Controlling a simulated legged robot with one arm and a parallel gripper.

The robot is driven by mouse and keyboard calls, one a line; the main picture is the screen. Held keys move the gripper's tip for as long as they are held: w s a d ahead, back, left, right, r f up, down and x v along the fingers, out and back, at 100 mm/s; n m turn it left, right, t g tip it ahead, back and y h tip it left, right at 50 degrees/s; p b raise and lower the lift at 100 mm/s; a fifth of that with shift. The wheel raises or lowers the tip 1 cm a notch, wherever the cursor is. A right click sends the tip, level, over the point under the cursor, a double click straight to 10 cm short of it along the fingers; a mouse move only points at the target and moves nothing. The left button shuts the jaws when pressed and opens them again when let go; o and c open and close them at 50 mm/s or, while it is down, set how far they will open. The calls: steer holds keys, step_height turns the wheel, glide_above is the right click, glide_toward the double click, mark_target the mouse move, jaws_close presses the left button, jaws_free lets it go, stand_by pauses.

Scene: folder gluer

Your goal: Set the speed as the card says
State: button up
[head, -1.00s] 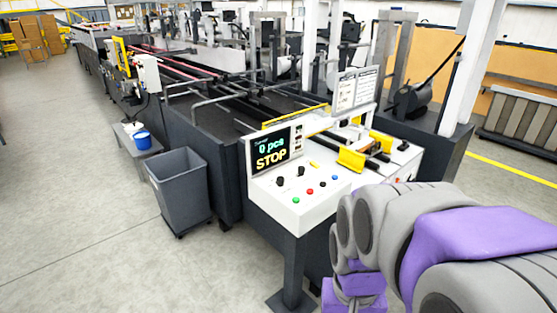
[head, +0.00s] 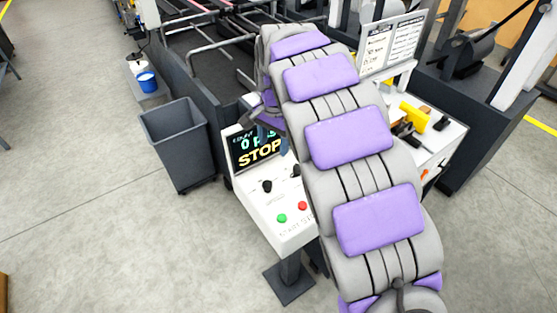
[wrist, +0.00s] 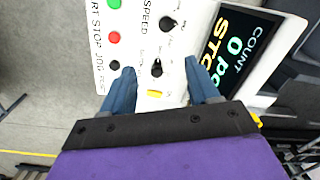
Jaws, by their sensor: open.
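The control console (head: 262,212) stands in front of me, its display (head: 258,148) reading "0 pcs" and "STOP". A black knob (head: 267,185) sits above the SPEED label; in the wrist view this speed knob (wrist: 168,22) is near the top. A second black knob (wrist: 156,68) lies between the fingers of my gripper (wrist: 160,80), its label too small to read. My gripper is open above the panel, its two blue fingers apart; contact cannot be told. In the head view my arm mostly hides it.
A green button (head: 282,218) and a red button (head: 302,206) are on the panel's front part. A yellow piece (wrist: 155,93) lies near the gripper. A grey bin (head: 177,140) stands left of the console, with open floor in front of it.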

steer(key=b, duration=0.1)
glide_above(267, 183)
steer(key=a, duration=0.1)
step_height(267, 183, down, 6)
steer(key=d+f, duration=0.1)
steer(key=f, duration=0.3)
steer(key=d+f+b, duration=0.1)
steer(key=f, duration=0.1)
steer(key=shift+s+d+f, duration=0.15)
steer(key=shift+s+d, duration=0.05)
steer(key=shift+d, duration=0.1)
steer(key=f, duration=0.1)
steer(key=a+f, duration=0.1)
steer(key=f, duration=0.1)
steer(key=a+f+b, duration=0.1)
steer(key=shift+w+f, duration=0.1)
steer(key=shift+f, duration=0.25)
steer(key=shift+a+f, duration=0.3)
steer(key=shift+a, duration=0.1)
steer(key=shift+d+r, duration=0.1)
steer(key=shift+d, duration=1.05)
steer(key=shift+c, duration=0.8)
steer(key=shift+a, duration=0.25)
steer(key=c, duration=0.3)
steer(key=shift+a, duration=0.5)
steer(key=shift+c, duration=2.3)
steer(key=shift+d, duration=0.2)
steer(key=shift+c, duration=0.6)
